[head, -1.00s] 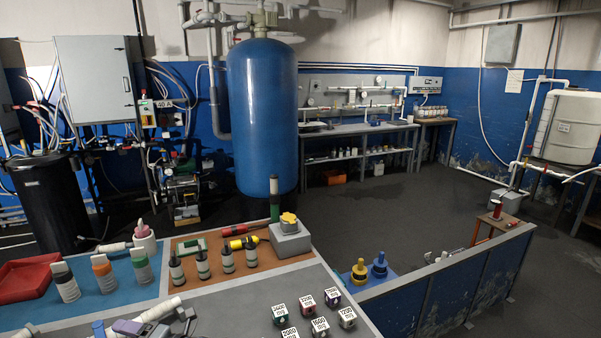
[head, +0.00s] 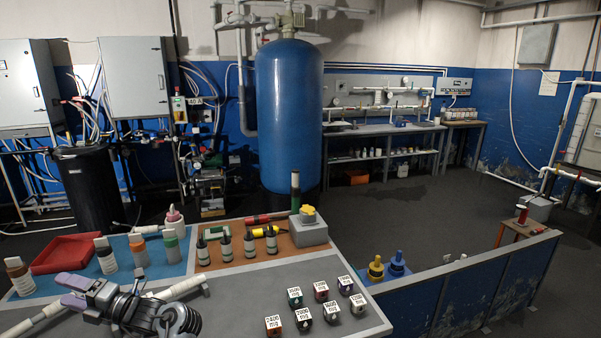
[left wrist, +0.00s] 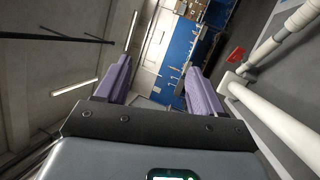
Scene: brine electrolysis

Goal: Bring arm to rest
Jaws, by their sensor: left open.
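My left gripper (head: 68,292) is at the lower left of the head view, over the front left of the workbench (head: 235,300). Its two purple fingers point to the left, and its dark arm links come up from the bottom edge. In the left wrist view the fingers (left wrist: 158,66) stand wide apart with nothing between them. That view looks toward the room's ceiling and walls. The gripper is open and empty. My right gripper is not in view.
A white pipe (head: 180,290) runs close to the left gripper. A red tray (head: 68,253) and several bottles (head: 139,251) stand behind it. Several labelled cubes (head: 303,318) sit on the bench to the right. The grey surface between is clear.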

